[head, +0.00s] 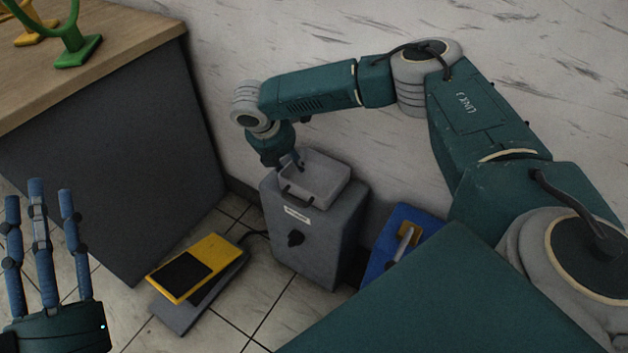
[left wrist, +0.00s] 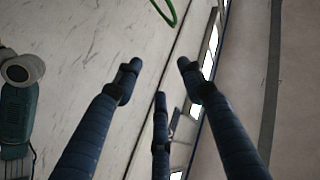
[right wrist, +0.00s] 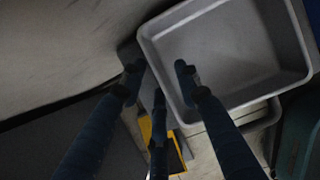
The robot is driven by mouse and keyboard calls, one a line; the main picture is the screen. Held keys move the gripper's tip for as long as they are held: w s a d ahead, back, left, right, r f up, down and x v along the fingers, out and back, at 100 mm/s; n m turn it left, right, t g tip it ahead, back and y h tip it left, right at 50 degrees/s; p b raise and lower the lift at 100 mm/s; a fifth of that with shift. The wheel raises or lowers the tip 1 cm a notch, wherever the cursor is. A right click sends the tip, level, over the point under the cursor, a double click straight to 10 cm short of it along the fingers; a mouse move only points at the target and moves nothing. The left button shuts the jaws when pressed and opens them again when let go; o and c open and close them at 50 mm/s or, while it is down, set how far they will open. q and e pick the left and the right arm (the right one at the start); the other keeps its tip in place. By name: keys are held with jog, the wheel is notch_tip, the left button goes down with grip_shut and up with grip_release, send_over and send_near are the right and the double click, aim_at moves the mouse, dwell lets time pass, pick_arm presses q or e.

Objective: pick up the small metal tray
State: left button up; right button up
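The small metal tray (head: 325,176) is a shallow grey open tray on top of a grey box-shaped machine (head: 312,236). My right gripper (head: 290,168) points down at the tray's left end. In the right wrist view the tray (right wrist: 235,55) looks empty, and its near wall passes between my spread fingers (right wrist: 158,85). One finger shows over the inside and another outside the wall; contact cannot be told. My left gripper (head: 40,190) is open and empty at the lower left, fingers up, and also shows open in the left wrist view (left wrist: 158,80).
A yellow and black pedal (head: 188,268) lies on the tiled floor, cabled toward the machine. A blue box (head: 395,240) stands right of the machine. A wooden-topped counter (head: 120,40) with green and yellow stands is at the left. The wall is close behind.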

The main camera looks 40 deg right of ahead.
jog(key=shift+c, duration=0.5)
grip_shut()
jog(key=shift+r, duration=0.1)
